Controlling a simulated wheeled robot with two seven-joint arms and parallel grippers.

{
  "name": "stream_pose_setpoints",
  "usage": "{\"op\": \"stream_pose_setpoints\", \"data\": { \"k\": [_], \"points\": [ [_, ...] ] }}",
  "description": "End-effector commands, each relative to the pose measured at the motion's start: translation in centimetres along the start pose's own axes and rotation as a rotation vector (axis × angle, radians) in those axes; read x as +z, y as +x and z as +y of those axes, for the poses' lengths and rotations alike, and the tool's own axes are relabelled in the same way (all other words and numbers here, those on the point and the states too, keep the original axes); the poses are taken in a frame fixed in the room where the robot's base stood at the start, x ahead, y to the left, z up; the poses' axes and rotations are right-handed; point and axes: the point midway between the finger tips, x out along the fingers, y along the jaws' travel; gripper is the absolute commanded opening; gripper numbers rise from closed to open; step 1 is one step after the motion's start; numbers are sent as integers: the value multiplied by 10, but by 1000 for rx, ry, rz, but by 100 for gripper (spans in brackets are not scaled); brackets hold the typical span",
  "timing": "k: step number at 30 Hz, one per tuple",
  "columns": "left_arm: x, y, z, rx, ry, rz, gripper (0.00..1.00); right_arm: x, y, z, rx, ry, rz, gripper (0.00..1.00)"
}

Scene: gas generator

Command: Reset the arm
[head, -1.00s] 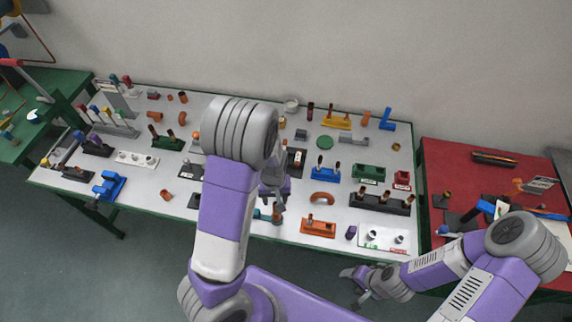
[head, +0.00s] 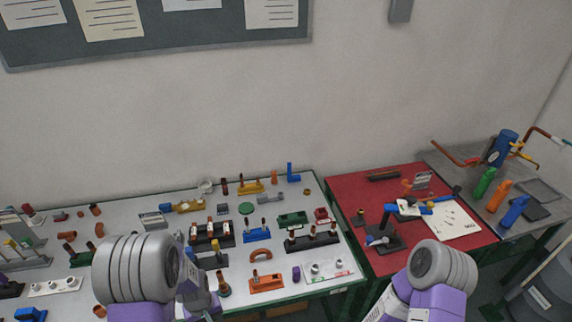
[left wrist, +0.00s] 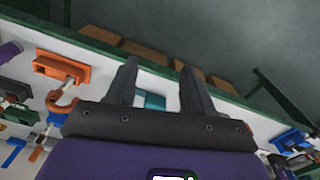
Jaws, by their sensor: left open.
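My left arm comes up at the lower left of the head view, and its large grey joint covers part of the white table. Its gripper is mostly hidden there. In the left wrist view my left gripper (left wrist: 160,68) is open, its two dark fingers spread apart. A small teal part (left wrist: 152,101) shows between and behind the fingers; I see no part gripped. An orange block (left wrist: 62,68) and an orange curved piece (left wrist: 61,108) lie to the left of the fingers. My right arm shows at the lower right of the head view, with its gripper out of the picture.
The white table (head: 342,243) carries many small parts, including a blue holder (head: 256,236) and an orange block (head: 266,284). A red table (head: 340,198) stands right of it, with a dark stand and a white sheet (head: 450,222). A grey bench with colored bottles stands farther right.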

Motion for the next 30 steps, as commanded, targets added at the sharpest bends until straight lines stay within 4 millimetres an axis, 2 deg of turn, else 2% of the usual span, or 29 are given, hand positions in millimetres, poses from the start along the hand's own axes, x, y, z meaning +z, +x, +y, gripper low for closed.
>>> {"op": "stream_pose_setpoints", "data": {
  "k": [1,5,10,15,18,22,30],
  "points": [
    [8,24,-1,2,14,-13,52,-1,12,4,0,0,0,64],
    [25,63,3,25,63,-29,52,-2,27,10,0,0,1,64],
    [58,120,12,80,129,-58,52,-3,51,19,0,0,1,64],
    [103,180,31,189,193,-84,52,-4,82,31,0,0,0,64],
    [127,203,46,265,217,-90,52,-4,97,36,0,1,0,64],
    [142,213,60,329,231,-83,52,-5,105,39,0,0,1,64],
    [145,211,64,346,234,-76,52,-5,104,39,0,0,1,64]
  ]
}}
